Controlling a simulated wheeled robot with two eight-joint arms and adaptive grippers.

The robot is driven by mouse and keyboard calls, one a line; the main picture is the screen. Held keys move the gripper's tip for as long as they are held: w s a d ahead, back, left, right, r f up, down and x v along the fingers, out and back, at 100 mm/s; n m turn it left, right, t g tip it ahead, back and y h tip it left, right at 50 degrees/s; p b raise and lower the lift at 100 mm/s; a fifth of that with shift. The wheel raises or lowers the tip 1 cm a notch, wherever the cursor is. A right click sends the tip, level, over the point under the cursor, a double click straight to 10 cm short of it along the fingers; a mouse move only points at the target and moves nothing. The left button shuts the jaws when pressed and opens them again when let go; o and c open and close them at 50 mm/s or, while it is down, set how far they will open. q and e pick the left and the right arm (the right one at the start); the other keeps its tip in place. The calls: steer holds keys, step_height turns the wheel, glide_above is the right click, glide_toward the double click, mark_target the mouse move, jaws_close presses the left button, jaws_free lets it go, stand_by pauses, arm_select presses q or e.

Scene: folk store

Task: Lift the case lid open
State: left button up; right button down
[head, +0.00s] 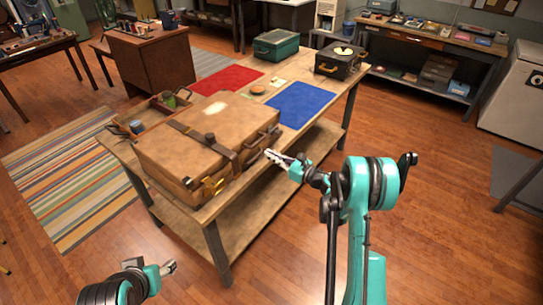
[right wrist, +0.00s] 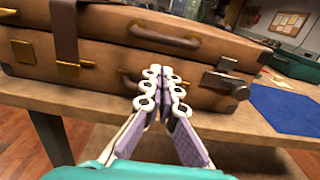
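The brown leather case (head: 205,140) lies flat on the wooden table with its lid (head: 190,118) down. It fills the upper part of the right wrist view (right wrist: 105,88), with a handle (right wrist: 163,35), a dark strap (right wrist: 65,30), brass fittings (right wrist: 22,50) and a grey metal latch (right wrist: 225,82) on its front. My right gripper (head: 272,156) is at the case's front side, right of its middle. In the wrist view its fingertips (right wrist: 160,72) are together, pointing at the front below the handle; contact cannot be told. My left gripper (head: 170,268) is low, in front of the table and away from the case.
The table (head: 262,112) also bears a wooden tray (head: 150,112), a red mat (head: 228,79), a blue mat (head: 301,104), a green box (head: 276,45) and a black case (head: 339,62). A lower shelf (head: 240,203) runs beneath. The floor in front is clear.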

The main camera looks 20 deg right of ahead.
mark_target(258, 143)
stand_by(0.4)
steer(key=shift+b+x, duration=0.55)
steer(key=shift+x, duration=2.85)
steer(key=shift+s+d, duration=0.1)
steer(key=shift+s, duration=0.05)
steer(key=shift+s+d, duration=0.15)
steer(key=shift+r+p, duration=0.5)
steer(key=shift+r, duration=0.8)
steer(key=shift+r, duration=0.1)
steer(key=shift+r+p, duration=0.7)
steer(key=shift+r, duration=0.5)
